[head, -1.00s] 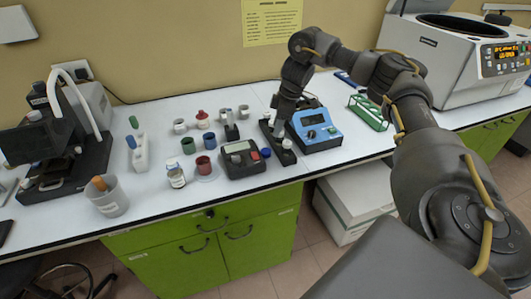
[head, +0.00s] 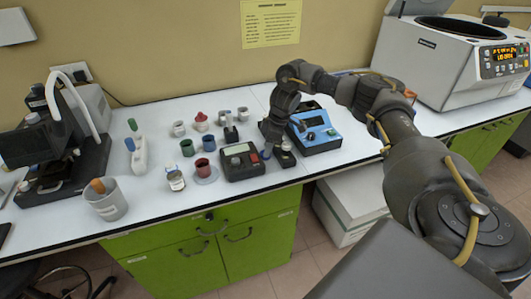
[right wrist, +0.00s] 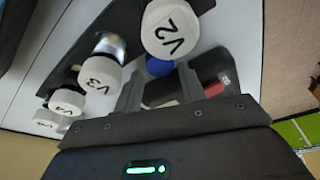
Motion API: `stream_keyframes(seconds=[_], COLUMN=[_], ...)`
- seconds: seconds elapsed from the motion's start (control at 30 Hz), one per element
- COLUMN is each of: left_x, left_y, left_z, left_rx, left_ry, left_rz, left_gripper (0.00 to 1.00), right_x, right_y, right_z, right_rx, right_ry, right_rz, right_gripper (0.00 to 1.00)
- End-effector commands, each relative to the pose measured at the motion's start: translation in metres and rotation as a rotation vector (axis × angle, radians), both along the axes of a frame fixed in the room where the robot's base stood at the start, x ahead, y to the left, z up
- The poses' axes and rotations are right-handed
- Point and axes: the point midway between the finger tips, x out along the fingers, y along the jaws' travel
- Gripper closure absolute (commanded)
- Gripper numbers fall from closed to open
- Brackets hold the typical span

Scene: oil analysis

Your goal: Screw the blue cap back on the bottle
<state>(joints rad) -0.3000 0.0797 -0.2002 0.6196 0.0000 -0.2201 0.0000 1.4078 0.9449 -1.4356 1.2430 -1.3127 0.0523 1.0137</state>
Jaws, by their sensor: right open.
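The blue cap (head: 266,155) lies by the small black device on the white bench, at the tip of my right gripper (head: 268,146). In the right wrist view the blue cap (right wrist: 158,67) shows just beyond and between the two open fingers (right wrist: 160,84), partly hidden under a white vial lid marked V2 (right wrist: 170,28). I cannot tell whether a finger touches it. A small bottle with a pale label (head: 176,181) stands upright left of the device. I cannot tell for sure that it is the cap's bottle. My left gripper is out of view.
A black rack (head: 285,158) of white-lidded vials is right beside my right gripper. The black device (head: 242,162) and a blue instrument (head: 318,131) stand close by. Several pots and a grey cup (head: 106,203) are further left. The bench front is mostly clear.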

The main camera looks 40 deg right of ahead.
Motion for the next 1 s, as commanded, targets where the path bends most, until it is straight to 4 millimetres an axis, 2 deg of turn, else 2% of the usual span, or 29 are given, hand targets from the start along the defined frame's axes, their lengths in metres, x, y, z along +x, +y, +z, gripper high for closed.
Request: stream_keyframes(seconds=[0.2, 0.57, 0.8, 0.87, 1.0], left_x=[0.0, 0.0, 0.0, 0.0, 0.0], left_y=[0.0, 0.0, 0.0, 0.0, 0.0], left_z=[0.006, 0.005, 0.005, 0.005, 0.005], left_rx=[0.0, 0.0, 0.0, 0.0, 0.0], left_ry=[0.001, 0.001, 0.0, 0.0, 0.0], left_rz=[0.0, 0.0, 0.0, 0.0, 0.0], left_gripper=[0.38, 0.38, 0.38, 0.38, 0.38], right_x=[0.004, 0.004, 0.004, 0.004, 0.004], right_y=[0.004, 0.005, 0.004, 0.004, 0.004], right_z=[-0.021, -0.023, -0.023, -0.023, -0.023], right_rx=[-0.001, 0.0, 0.0, 0.0, 0.0], right_ry=[0.001, 0.0, 0.0, 0.0, 0.0], right_rz=[-0.001, -0.001, -0.001, -0.001, -0.001], right_gripper=[0.6, 0.6, 0.87, 0.91, 0.91])
